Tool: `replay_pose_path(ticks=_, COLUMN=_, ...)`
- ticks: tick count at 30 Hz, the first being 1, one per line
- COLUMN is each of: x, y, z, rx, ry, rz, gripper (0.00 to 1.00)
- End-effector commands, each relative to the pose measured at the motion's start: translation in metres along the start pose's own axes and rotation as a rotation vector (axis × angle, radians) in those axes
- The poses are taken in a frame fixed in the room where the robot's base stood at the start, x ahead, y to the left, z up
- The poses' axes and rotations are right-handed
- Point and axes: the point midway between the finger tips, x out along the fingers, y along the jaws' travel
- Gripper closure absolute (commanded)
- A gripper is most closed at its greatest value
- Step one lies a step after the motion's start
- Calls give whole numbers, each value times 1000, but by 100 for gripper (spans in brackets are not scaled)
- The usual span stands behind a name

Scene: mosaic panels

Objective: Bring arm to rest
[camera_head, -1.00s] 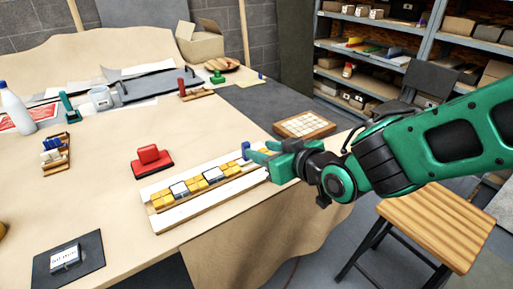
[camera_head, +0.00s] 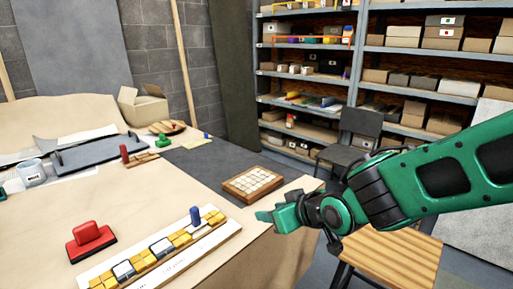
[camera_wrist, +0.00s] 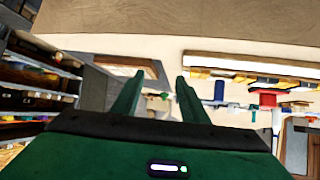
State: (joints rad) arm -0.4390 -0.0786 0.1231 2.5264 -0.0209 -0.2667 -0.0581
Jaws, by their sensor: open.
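My gripper (camera_head: 270,214) is open and empty, off the right end of the mosaic panel near the table's right edge. In the wrist view its two green fingers (camera_wrist: 160,82) stand apart with nothing between them. The panel (camera_head: 205,243) is a long white strip with a row of yellow and a few white tiles. A blue upright piece (camera_head: 196,217) stands at its right end, apart from my fingers. The panel also shows in the wrist view (camera_wrist: 250,62), upper right.
A wooden tray of white tiles (camera_head: 231,184) lies behind my gripper. A red block tool (camera_head: 90,240) sits left of the panel. A wooden stool (camera_head: 395,262) stands below my arm. A dark chair (camera_head: 358,140) and shelves (camera_head: 372,48) are behind.

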Motion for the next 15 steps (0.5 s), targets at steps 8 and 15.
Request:
replay_pose_path(ticks=8, x=-80, y=144, z=83, rx=235, ry=-297, rz=268, gripper=60)
replay_pose_path(ticks=15, x=-191, y=205, z=174, rx=552, ry=-560, rz=443, gripper=60)
